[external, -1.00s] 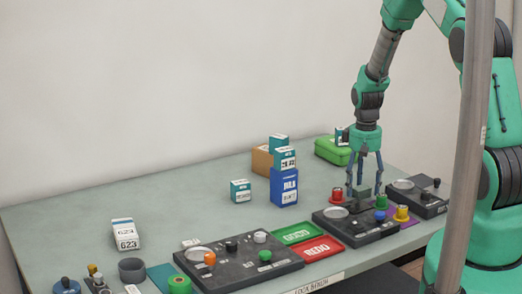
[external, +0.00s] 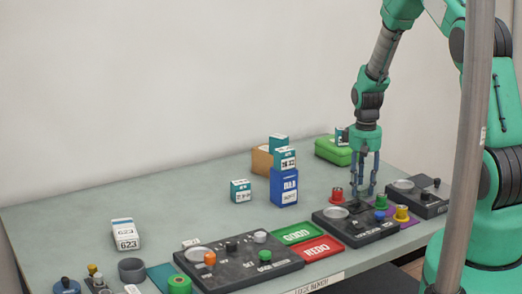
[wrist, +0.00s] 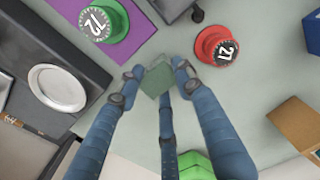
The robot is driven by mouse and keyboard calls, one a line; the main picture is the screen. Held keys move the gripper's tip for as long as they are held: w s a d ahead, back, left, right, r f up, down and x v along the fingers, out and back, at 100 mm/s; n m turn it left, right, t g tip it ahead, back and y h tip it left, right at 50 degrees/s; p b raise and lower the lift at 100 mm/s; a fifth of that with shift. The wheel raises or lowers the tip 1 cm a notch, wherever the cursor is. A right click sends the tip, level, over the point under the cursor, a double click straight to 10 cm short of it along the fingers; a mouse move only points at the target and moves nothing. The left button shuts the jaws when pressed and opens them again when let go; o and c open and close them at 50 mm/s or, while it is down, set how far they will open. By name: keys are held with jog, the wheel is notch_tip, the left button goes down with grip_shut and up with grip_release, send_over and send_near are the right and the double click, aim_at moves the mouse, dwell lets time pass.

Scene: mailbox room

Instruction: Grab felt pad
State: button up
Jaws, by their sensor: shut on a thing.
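The felt pad is most likely the flat green square (wrist: 155,82) between the fingertips in the wrist view. It looks like thin, slightly offset layers. My gripper (wrist: 156,71) has its blue jointed fingers closed in around it. The pad cannot be made out there behind the fingers. I cannot tell whether the pad still touches a surface.
A red knob (wrist: 217,46) and a green knob (wrist: 103,19) on a purple mat stand close to the fingers. A blue box stack (external: 284,186) and a green case (external: 333,150) are behind. Red and green trays lie left. The bench's back left is clear.

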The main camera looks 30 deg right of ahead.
aim_at(362, 187)
notch_tip(362, 187, up, 10)
jog(key=p, duration=0.1)
dwell(0.6)
